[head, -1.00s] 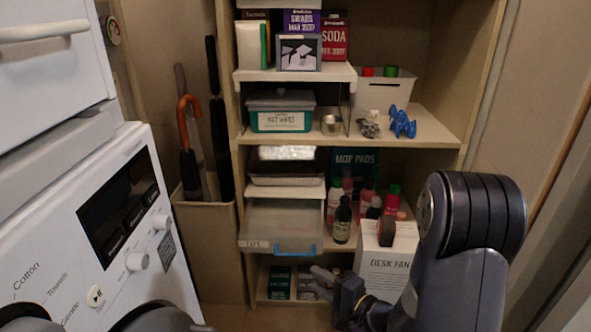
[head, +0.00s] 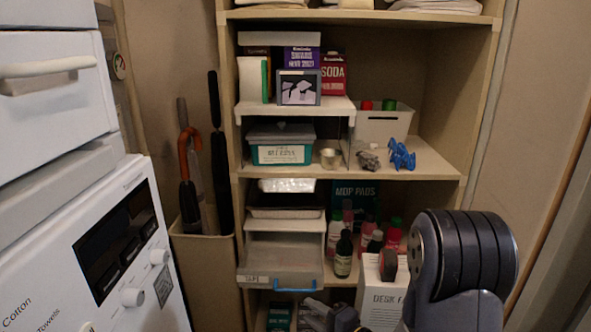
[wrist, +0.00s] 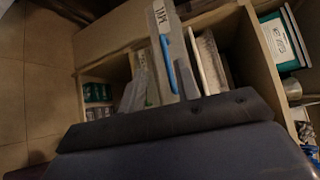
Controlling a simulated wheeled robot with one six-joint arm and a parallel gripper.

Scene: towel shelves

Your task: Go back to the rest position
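My gripper (head: 318,312) is low in the head view, at the bottom edge in front of the lowest shelf. It is partly cut off, and the gap between its fingers is not clear. My dark arm rises at the right, in front of the desk fan box. In the wrist view, grey finger-like shapes (wrist: 132,95) show beyond a dark bar, near the tape drawer. I see nothing clearly held.
The shelf unit (head: 455,165) holds a clear tape drawer (head: 255,278) with a blue handle, bottles (head: 343,253), a desk fan box (head: 378,297) and a teal-based tub (head: 281,155). A white washer (head: 130,265) stands at left, beside an umbrella bin (head: 205,265).

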